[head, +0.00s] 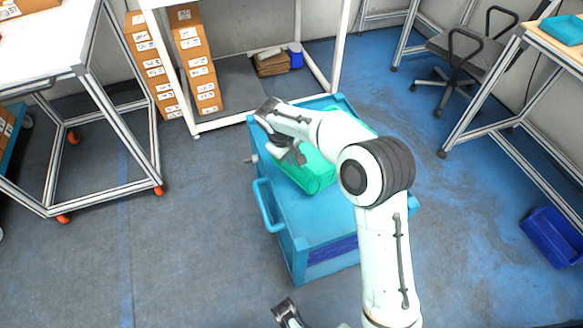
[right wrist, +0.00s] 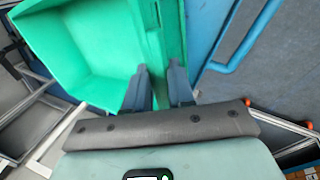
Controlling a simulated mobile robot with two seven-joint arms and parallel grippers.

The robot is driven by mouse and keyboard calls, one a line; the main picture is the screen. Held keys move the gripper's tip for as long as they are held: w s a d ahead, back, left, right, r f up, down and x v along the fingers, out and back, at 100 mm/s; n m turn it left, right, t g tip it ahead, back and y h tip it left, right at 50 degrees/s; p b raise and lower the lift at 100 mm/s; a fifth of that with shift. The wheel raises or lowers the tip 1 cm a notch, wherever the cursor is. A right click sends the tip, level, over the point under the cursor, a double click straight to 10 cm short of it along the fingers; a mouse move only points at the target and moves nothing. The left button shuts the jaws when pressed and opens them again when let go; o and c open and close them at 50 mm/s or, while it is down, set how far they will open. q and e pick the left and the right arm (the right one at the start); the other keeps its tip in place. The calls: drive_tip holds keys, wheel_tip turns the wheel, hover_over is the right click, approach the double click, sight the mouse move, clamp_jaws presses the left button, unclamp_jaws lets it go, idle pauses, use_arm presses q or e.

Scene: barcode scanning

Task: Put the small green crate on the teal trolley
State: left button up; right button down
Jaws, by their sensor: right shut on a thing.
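The small green crate (head: 314,174) is over the top of the teal trolley (head: 318,222) in the head view, partly hidden behind my right arm. I cannot tell whether its base touches the trolley top. My right gripper (head: 290,154) is shut on the crate's wall. In the right wrist view, the two dark fingers (right wrist: 160,88) pinch the rim of the green crate (right wrist: 85,50), and its open inside looks empty. The trolley's blue edge and handle (right wrist: 240,50) show beside it.
A white-topped workbench (head: 40,48) on wheels stands at the left. Stacked cardboard boxes (head: 196,62) stand under a frame at the back. A chair (head: 465,52) and a wooden table are at the right, with a blue bin (head: 553,238) on the floor. Floor left of the trolley is clear.

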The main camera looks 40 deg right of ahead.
sight(291, 168)
use_arm(q)
drive_tip(key=shift+w+a+f+t+b, duration=0.3)
drive_tip(key=shift+w+f+b, duration=0.25)
drive_tip(key=shift+w+f, duration=0.15)
use_arm(e)
drive_tip(key=shift+f, duration=3.05)
drive_tip(key=c, duration=0.9)
unclamp_jaws()
drive_tip(key=shift+a+f, duration=0.1)
use_arm(q)
drive_tip(key=shift+s+d+r+g+p, duration=0.15)
drive_tip(key=shift+s+r+g+p, duration=0.05)
drive_tip(key=shift+s+r+p, duration=0.35)
drive_tip(key=shift+s+d+r+g+p, duration=0.2)
drive_tip(key=shift+s+r+p, duration=0.2)
drive_tip(key=shift+r+p, duration=0.25)
use_arm(e)
drive_tip(key=v, duration=1.2)
use_arm(q)
drive_tip(key=shift+s+a, duration=0.1)
use_arm(e)
drive_tip(key=shift+s, duration=0.1)
